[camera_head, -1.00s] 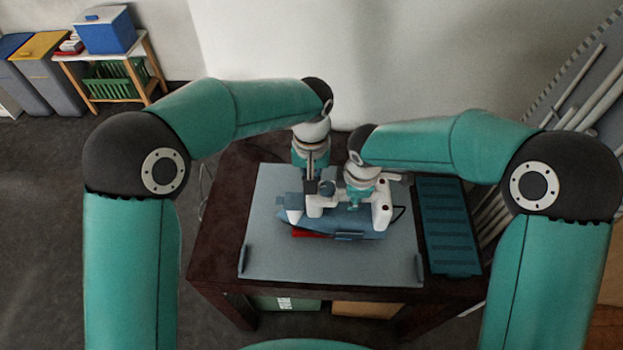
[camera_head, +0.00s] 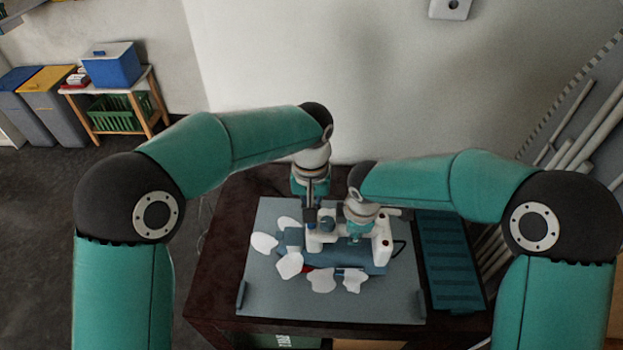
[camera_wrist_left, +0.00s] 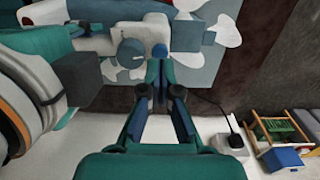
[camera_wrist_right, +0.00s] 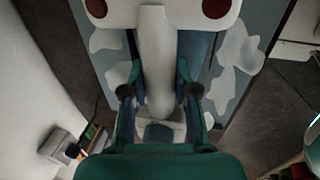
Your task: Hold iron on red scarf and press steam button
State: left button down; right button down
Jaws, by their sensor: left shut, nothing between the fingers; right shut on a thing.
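The white and blue iron (camera_head: 383,248) rests on the grey-blue mat (camera_head: 370,306), low over the red scarf, of which only a small strip (camera_head: 309,268) shows below it. White steam puffs (camera_head: 290,265) surround the iron. My right gripper (camera_wrist_right: 156,80) is shut around the iron's white handle (camera_wrist_right: 154,45). Most of the scarf is hidden beneath the iron.
The mat lies on a dark table (camera_head: 213,265). A ribbed teal tray (camera_head: 450,262) lies right of the mat. A wall stands close behind. A wooden stand with a blue box (camera_head: 110,64) is far left. The mat's front part is clear.

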aim_at(312, 225)
jog(key=shift+f, duration=0.1)
pick_arm(q)
notch_tip(312, 225, up, 10)
pick_arm(e)
jog(key=shift+s+f, duration=0.1)
jog(key=shift+s, duration=0.05)
dwell(0.7)
pick_arm(q)
jog(key=shift+s+r, duration=0.1)
jog(key=shift+r, duration=0.6)
jog(key=shift+f, duration=0.1)
notch_tip(312, 225, down, 14)
jog(key=shift+r, duration=0.1)
pick_arm(e)
jog(key=shift+f, duration=0.1)
